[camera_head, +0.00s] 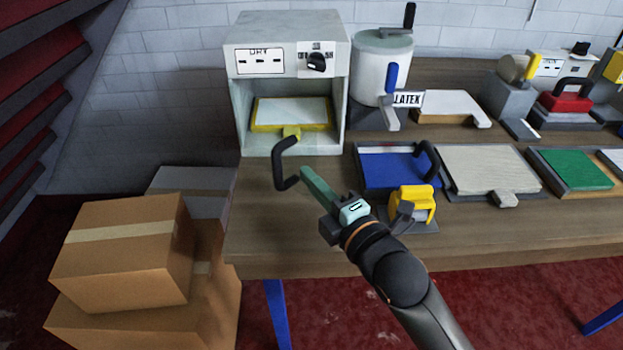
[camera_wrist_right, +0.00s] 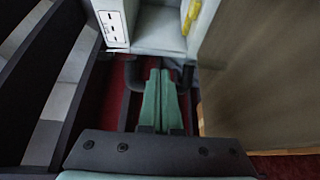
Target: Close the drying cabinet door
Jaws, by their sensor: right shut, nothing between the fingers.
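The white drying cabinet (camera_head: 290,30) stands at the table's left end, and its front is open. I cannot make out a door panel across it. A yellow-rimmed tray (camera_head: 290,112) with a white sheet lies inside. A black C-shaped handle (camera_head: 281,166) sticks out in front of the cabinet's lower edge; what it is fixed to is unclear. My right gripper (camera_head: 305,173) is shut and empty, its green fingertips close to the handle's right side. In the right wrist view the fingers (camera_wrist_right: 161,98) point at the cabinet (camera_wrist_right: 155,30), with dark handle parts (camera_wrist_right: 131,75) beside them. My left gripper is not in view.
Cardboard boxes (camera_head: 120,255) are stacked left of the wooden table (camera_head: 300,235). A blue pad (camera_head: 385,172) and a yellow tool (camera_head: 415,203) lie right of my gripper. A latex pot (camera_head: 380,70) stands right of the cabinet.

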